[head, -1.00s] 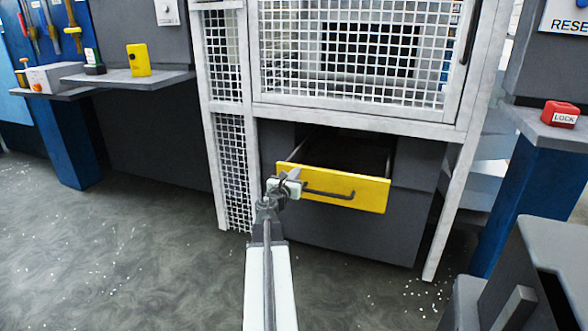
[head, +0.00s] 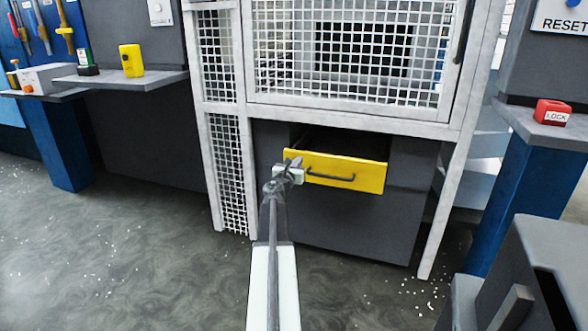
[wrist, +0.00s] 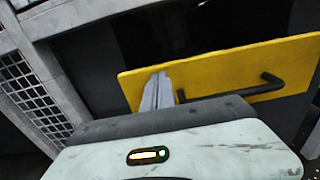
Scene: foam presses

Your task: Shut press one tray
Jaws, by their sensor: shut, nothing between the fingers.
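The press tray has a yellow front (head: 368,174) with a dark bar handle (head: 330,177). It stands pulled out a little from the dark opening under the press's mesh cage. My gripper (head: 293,163) is at the left part of the yellow front, left of the handle. In the wrist view the shut fingers (wrist: 156,92) lie against or just before the yellow front (wrist: 225,75), beside the left end of the handle (wrist: 262,88). Nothing is held. I cannot tell whether the fingertips touch the panel.
The white mesh cage (head: 345,60) stands above the tray, with a frame leg (head: 440,215) to its right. A red LOCK block (head: 552,112) sits on a right shelf. A yellow box (head: 131,60) sits on the left shelf. The floor at left is clear apart from white bits.

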